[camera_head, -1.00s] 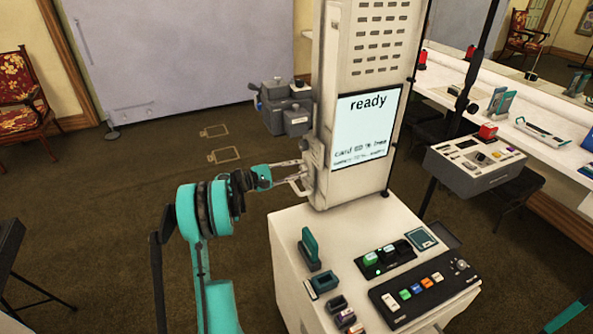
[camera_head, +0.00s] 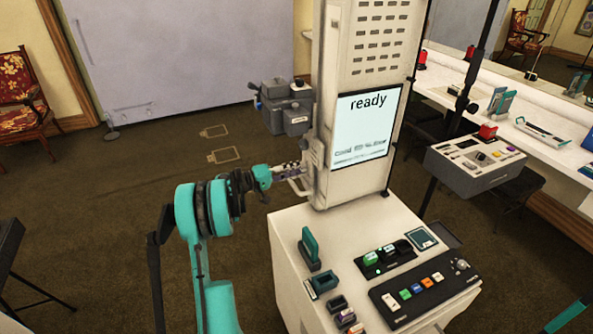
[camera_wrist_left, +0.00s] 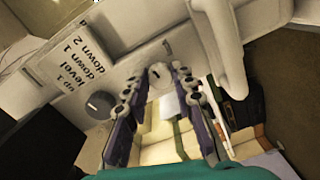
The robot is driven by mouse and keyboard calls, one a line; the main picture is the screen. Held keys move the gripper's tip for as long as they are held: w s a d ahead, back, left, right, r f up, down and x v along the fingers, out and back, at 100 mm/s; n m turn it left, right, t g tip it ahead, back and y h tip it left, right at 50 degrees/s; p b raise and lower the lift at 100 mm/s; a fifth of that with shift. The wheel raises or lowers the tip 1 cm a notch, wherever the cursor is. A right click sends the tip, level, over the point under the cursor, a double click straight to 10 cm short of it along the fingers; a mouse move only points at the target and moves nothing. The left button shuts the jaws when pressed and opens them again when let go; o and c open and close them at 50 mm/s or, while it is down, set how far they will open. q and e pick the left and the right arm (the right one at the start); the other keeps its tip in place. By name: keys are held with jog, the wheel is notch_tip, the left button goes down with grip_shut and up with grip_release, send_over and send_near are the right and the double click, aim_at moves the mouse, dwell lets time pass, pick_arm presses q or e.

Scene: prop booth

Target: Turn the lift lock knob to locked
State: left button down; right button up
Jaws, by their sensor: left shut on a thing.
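My left gripper (camera_head: 292,170) reaches the left side of the white column (camera_head: 330,190) at its lower part. In the left wrist view, the gripper's two dark, purple-sided fingers (camera_wrist_left: 157,80) stand on either side of a small pale round knob (camera_wrist_left: 157,72) on the pale panel. The gripper is shut on this knob. The fingers partly hide it, and I cannot read a lock mark on it. A dark grey round knob (camera_wrist_left: 98,105) sits to its left, below a label (camera_wrist_left: 78,62) reading "up 1, level, down 1, down 2".
A pale handle (camera_wrist_left: 228,50) juts out right of the fingers. Grey boxes (camera_head: 286,105) are mounted on the column above my gripper. A screen (camera_head: 361,127) reads "ready". A white console (camera_head: 290,225) with buttons stands below. Open carpet lies to the left.

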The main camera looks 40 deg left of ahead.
pick_arm(q)
jog(key=shift+m, duration=1)
jog(key=c, duration=1.3)
grip_release()
jog(key=shift+o, duration=0.2)
jog(key=v, duration=1.2)
jog(key=shift+d, duration=0.15)
